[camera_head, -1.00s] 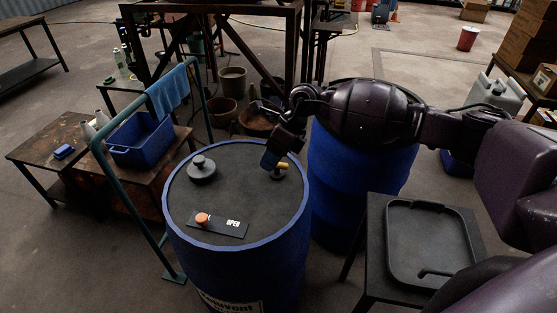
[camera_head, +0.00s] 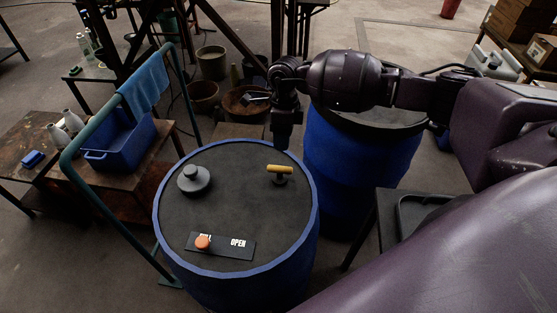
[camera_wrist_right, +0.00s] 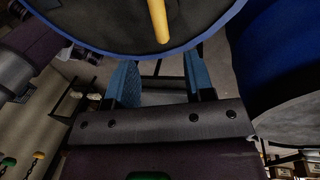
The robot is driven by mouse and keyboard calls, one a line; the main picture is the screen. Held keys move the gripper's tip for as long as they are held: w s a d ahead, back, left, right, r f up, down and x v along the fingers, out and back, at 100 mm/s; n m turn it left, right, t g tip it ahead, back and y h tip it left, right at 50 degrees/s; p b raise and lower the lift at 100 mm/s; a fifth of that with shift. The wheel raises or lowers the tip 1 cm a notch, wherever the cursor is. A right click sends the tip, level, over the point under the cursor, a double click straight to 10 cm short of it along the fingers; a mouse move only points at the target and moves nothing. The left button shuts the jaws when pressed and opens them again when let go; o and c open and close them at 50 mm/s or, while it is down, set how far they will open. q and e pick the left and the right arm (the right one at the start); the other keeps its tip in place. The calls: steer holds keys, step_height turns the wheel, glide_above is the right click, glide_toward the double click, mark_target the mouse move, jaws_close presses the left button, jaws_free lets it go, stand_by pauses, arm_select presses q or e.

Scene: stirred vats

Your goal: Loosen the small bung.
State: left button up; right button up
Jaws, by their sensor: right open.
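The blue drum (camera_head: 236,270) has a dark lid with two fittings. The smaller one has a yellow T-handle (camera_head: 280,169) on a dark stem at the lid's right; it looks like the small bung. A wider grey round bung (camera_head: 194,180) sits at the left of the lid. My right gripper (camera_head: 285,143) hangs just behind the T-handle, at the drum's far rim, apart from it. In the right wrist view its blue fingers (camera_wrist_right: 161,80) are spread and empty, with the yellow handle (camera_wrist_right: 158,20) beyond them. My left gripper is out of view.
A black plate with an orange knob (camera_head: 203,242) and the word OPEN lies at the lid's front. A second blue drum (camera_head: 355,165) stands behind right. A green rail (camera_head: 100,130) with a blue cloth and a blue tub (camera_head: 124,147) are at left.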

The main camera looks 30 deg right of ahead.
mark_target(281, 167)
steer(key=f, duration=0.2)
steer(key=s+f, duration=0.1)
steer(key=f, duration=0.2)
steer(key=a+f, duration=0.1)
steer(key=f, duration=0.2)
steer(key=shift+s, duration=0.2)
steer(key=shift+a+f, duration=0.1)
steer(key=shift+f, duration=0.5)
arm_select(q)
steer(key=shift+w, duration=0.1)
